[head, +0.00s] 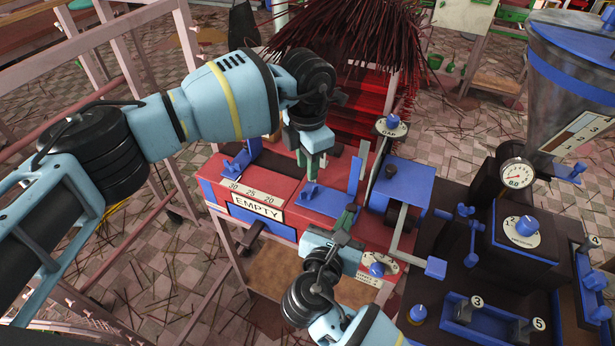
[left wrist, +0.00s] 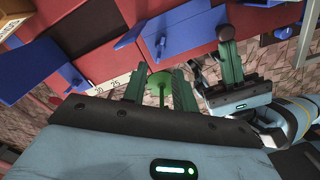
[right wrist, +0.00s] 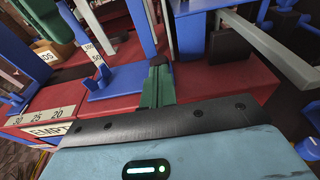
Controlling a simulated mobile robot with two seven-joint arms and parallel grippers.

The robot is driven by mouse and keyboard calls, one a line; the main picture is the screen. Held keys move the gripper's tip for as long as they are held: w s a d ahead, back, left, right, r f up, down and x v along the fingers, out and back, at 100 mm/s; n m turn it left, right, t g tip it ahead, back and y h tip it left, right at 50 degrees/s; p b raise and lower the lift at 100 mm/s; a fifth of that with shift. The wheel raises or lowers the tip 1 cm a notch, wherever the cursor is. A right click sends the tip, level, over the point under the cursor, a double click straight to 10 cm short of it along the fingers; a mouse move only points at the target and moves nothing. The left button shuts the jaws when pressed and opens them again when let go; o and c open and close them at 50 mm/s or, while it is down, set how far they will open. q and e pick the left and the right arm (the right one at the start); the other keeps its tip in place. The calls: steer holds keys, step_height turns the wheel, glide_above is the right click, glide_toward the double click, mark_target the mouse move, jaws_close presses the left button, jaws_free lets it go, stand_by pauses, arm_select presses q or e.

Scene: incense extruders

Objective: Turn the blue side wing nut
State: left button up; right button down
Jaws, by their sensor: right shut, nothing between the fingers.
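Two blue winged pieces sit on the red machine (head: 375,236); I cannot tell which is the wing nut. One blue piece (head: 237,165) is at the left by the 30-25-20 scale. The other blue piece (head: 312,192) is near the middle; it also shows in the right wrist view (right wrist: 112,82). My left gripper (head: 309,160) is open above the machine, between the two pieces. In its wrist view a green round part (left wrist: 160,82) shows between the fingers, apart from both. My right gripper (head: 347,215) is shut and empty, to the right of the middle piece.
An upright blue post and a grey bar (head: 364,160) stand close to my right gripper. A blue box (head: 402,182) and a gauge (head: 516,174) are further right. A bundle of dark red sticks (head: 350,45) hangs behind. An EMPTY label (head: 256,206) is on the front.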

arm_select(q)
step_height(320, 180, up, 5)
steer(key=shift+f, duration=0.15)
steer(key=shift+s, duration=0.1)
steer(key=c, duration=0.5)
steer(key=shift+s+d+f+n, duration=0.1)
steer(key=shift+d+n, duration=0.05)
steer(key=shift+n, duration=0.25)
jaws_close()
steer(key=s+d+n+t, duration=0.1)
steer(key=s+d+n, duration=0.1)
steer(key=n, duration=0.6)
steer(key=s+d+f+n+t+y, duration=0.1)
steer(key=s+d+n, duration=0.1)
steer(key=s+n, duration=0.3)
steer(key=n, duration=0.4)
steer(key=shift+s+f+y, duration=0.15)
steer(key=shift+s+y, duration=0.05)
steer(key=shift+y, duration=0.1)
